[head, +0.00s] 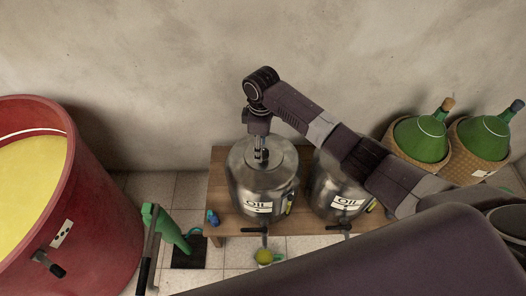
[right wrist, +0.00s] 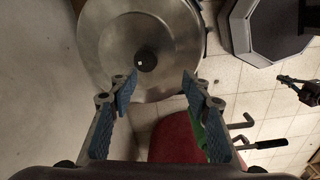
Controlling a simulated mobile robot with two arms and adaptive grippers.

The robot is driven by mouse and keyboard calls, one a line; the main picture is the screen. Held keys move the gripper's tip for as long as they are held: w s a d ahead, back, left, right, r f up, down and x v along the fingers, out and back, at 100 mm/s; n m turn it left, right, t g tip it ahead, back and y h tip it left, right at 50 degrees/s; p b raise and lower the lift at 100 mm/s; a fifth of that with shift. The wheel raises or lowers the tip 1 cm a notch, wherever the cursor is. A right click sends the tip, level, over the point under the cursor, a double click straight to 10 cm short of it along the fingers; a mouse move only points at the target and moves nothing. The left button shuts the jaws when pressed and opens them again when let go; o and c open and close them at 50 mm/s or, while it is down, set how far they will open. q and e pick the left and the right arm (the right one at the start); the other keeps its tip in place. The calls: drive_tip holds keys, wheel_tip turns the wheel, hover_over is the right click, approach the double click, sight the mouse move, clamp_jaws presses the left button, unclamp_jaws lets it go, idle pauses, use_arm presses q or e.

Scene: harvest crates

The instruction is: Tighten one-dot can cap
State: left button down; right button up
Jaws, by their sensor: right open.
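Two metal oil cans stand side by side on a wooden bench: the left can (head: 262,186) and the right can (head: 338,187). My right gripper (head: 261,155) points down over the left can's lid. In the right wrist view, the round lid (right wrist: 105,45) carries a small black cap (right wrist: 146,60) with one white dot on it. My open right gripper (right wrist: 160,80) has its blue-padded fingers apart, with the cap beyond the fingertips, nearer the left one. I cannot tell the height gap to the cap. My left gripper is not in view.
A large red tub (head: 105,200) of yellow stuff stands at the left. Two green bottles in wicker, left (head: 420,138) and right (head: 484,136), stand at the back right. The wooden bench (head: 218,180) has taps over its front edge. A plain wall is behind.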

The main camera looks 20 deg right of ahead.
sight(264, 155)
drive_tip(key=shift+w+d+r, duration=0.55)
drive_tip(key=shift+w+d, duration=0.25)
drive_tip(key=shift+w, duration=0.05)
wheel_tip(264, 155, down, 8)
drive_tip(key=shift+r, duration=0.2)
drive_tip(key=shift+c, duration=0.4)
drive_tip(key=c, duration=1.1)
drive_tip(key=shift+r, duration=0.1)
